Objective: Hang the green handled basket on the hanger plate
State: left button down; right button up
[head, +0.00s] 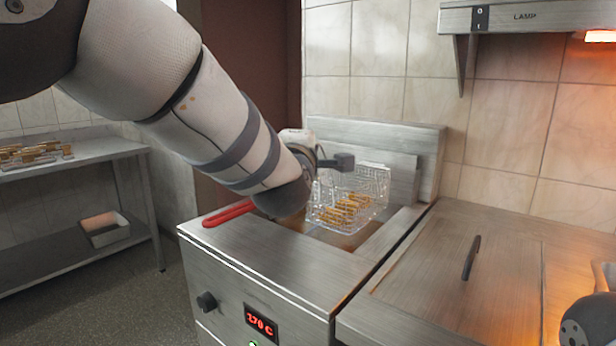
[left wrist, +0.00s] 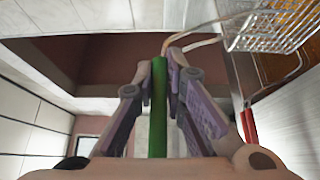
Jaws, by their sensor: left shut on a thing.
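My left gripper (left wrist: 164,72) is shut on the green handle (left wrist: 158,110), which stands between its two fingers in the left wrist view. A wire from the handle's end leads toward the wire basket (left wrist: 272,28) at the upper right. In the head view a wire basket (head: 372,183) with golden fries in it is at the fryer's well, just right of my left wrist. My arm hides the green handle there. The hanger plate (head: 385,137) appears to be the upright steel plate at the fryer's back, behind the basket. My right gripper is not in view.
A red handle (head: 228,213) lies over the fryer's left edge; it also shows in the left wrist view (left wrist: 249,125). A closed steel lid (head: 450,270) is to the right. A lamp hood (head: 525,17) hangs at the upper right. A side table (head: 90,150) holds more fries.

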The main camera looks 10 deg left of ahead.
pick_arm(q)
jog(key=shift+r, duration=0.45)
